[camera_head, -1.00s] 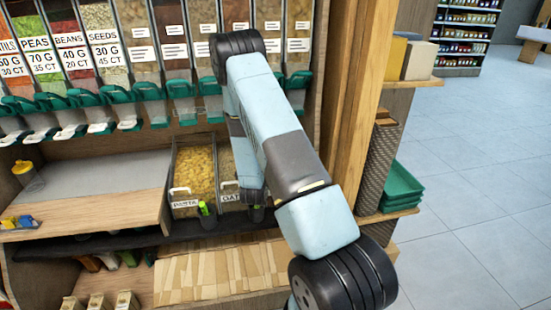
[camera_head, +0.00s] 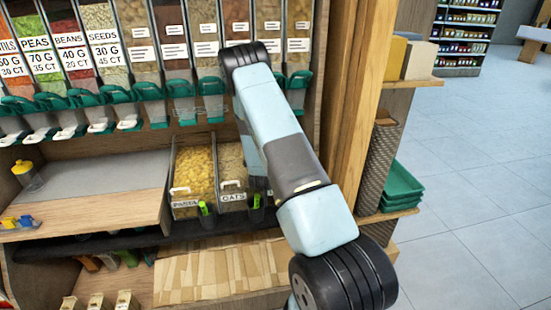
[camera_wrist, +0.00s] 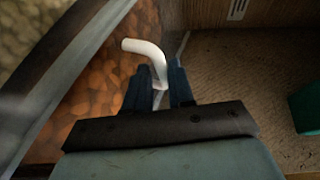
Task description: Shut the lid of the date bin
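The date bin's label is not readable in either view. In the wrist view, a bin of orange-brown contents (camera_wrist: 92,95) lies beyond my gripper and is probably the date bin. A white curved handle (camera_wrist: 145,48) stands over it, its lower end at my fingers. My gripper (camera_wrist: 160,85) has its two dark blue fingers close together, with part of the white handle showing in the narrow gap. Whether they press on it I cannot tell. In the head view my arm hides the gripper and the space right of the oats bin (camera_head: 232,197). The lid's angle is unclear.
The pasta bin (camera_head: 194,170) stands left of the oats bin. Dispensers with green spouts (camera_head: 150,90) hang above. A wooden post (camera_head: 345,110) rises at the right, and green trays (camera_head: 401,185) sit beyond it. A green object (camera_wrist: 305,108) shows at the wrist view's right.

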